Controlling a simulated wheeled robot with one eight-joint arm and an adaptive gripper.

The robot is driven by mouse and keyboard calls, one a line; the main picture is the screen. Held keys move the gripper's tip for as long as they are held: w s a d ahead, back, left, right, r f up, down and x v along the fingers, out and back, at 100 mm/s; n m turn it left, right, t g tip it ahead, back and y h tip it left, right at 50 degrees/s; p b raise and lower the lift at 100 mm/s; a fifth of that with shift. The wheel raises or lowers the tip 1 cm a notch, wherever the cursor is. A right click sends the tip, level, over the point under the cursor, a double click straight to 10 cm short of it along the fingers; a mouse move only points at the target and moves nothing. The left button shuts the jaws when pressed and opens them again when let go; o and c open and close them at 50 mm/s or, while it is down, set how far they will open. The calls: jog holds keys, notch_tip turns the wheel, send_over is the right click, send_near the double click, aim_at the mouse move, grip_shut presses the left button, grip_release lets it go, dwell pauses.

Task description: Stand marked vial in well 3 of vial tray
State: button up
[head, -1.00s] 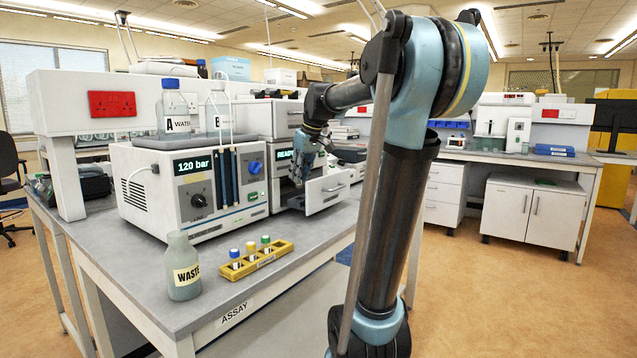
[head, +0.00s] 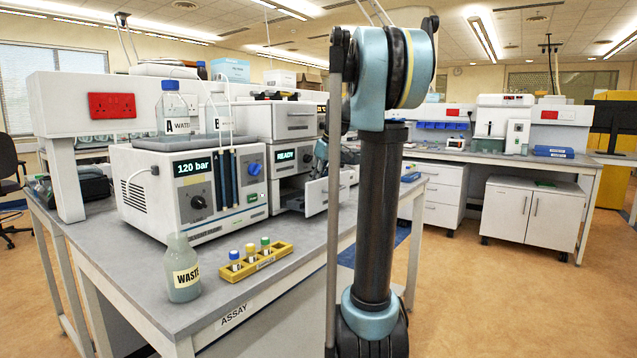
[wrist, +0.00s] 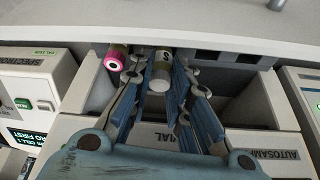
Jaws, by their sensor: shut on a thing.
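In the wrist view my gripper (wrist: 161,68) is shut on a pale vial (wrist: 162,60) with a dark letter, seemingly an S, on its white label; its whitish cap points toward the camera. I cannot tell whether its lower end touches the tray. A pink-capped vial (wrist: 115,58) stands just left of the fingers. Dark square wells (wrist: 248,57) of what seems to be the vial tray show to the right. They lie in the open autosampler drawer (wrist: 262,105). In the head view my arm mostly hides the gripper and the held vial; the drawer front (head: 324,193) shows in part.
A yellow rack (head: 283,250) with several capped vials stands at the bench's front edge, beside a WASTE bottle (head: 182,270). The pump unit (head: 185,190) reading 120 bar is left of the drawer. Drawer walls lie close around my fingers.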

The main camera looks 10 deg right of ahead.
jog(key=shift+f, duration=0.75)
jog(key=o, duration=0.8)
jog(key=shift+o, duration=0.2)
jog(key=shift+r, duration=0.3)
jog(key=v, duration=1.2)
jog(key=shift+r, duration=0.25)
jog(key=shift+s, duration=0.1)
